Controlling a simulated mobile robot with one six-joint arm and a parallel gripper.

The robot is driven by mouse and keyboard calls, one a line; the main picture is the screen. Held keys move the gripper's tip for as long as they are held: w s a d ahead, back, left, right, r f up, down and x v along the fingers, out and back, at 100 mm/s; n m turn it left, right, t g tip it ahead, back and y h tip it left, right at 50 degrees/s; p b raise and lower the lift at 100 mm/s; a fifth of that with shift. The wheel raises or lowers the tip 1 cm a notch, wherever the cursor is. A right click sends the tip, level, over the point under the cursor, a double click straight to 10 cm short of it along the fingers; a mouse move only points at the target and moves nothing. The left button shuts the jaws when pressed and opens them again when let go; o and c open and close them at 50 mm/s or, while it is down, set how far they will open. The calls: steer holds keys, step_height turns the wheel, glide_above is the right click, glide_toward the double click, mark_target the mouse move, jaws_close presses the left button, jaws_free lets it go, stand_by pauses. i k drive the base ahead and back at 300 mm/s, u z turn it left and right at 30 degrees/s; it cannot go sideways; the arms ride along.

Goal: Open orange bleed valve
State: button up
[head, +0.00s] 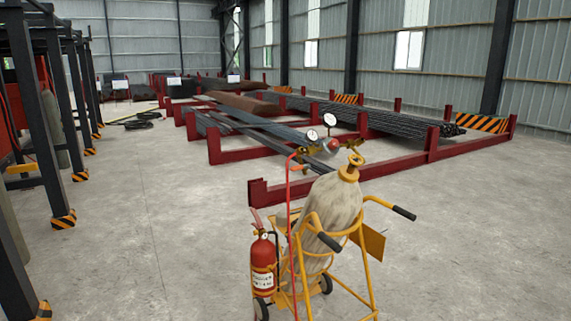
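A beige gas cylinder (332,212) stands tilted on a yellow trolley (370,262). A regulator (328,148) with two round white gauges (329,119) sits at the cylinder's top. A small orange part (299,168), which may be the orange bleed valve, shows at the regulator's left, near the top of a red hose (290,215). It is too small to tell whether it is open or shut. A yellow handwheel (355,158) is on the cylinder's neck. My gripper is not in view.
A red fire extinguisher (264,266) is at the trolley's left. The trolley's black-gripped handles (403,213) stick out. Red racks (290,190) with steel bars (395,122) stand behind. Dark posts (45,110) line the left. The concrete floor (150,220) between is clear.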

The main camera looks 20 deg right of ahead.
mark_target(297, 168)
steer(key=u, duration=0.55)
steer(key=i, duration=0.9)
steer(key=u, duration=0.35)
